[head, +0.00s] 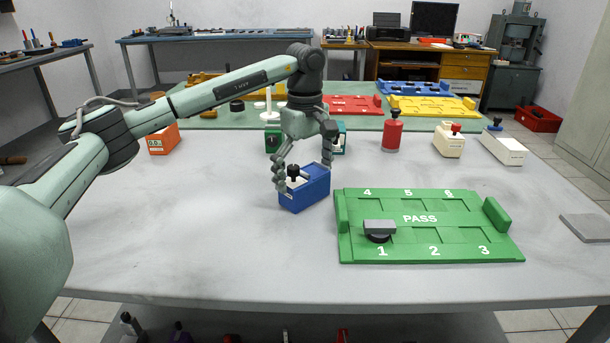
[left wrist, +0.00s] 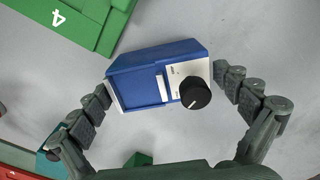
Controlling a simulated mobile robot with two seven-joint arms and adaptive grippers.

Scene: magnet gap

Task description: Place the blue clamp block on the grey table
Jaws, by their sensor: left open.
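The blue clamp block (head: 308,192) sits on the grey table (head: 180,235), left of the green PASS board. It has a black knob on a white face, which shows clearly in the left wrist view with the blue body (left wrist: 140,82). My left gripper (head: 303,173) is above the block, open, with a finger on either side of it. In the left wrist view the fingertips (left wrist: 163,84) lie close to the block's two ends; I cannot tell whether they touch. My right gripper is not in view.
The green board (head: 455,236) has numbered places; a grey piece with a black base (head: 379,230) stands at place 1. Behind are a red cylinder (head: 392,132), white blocks (head: 449,141) and an orange block (head: 163,140). The table's left and front are clear.

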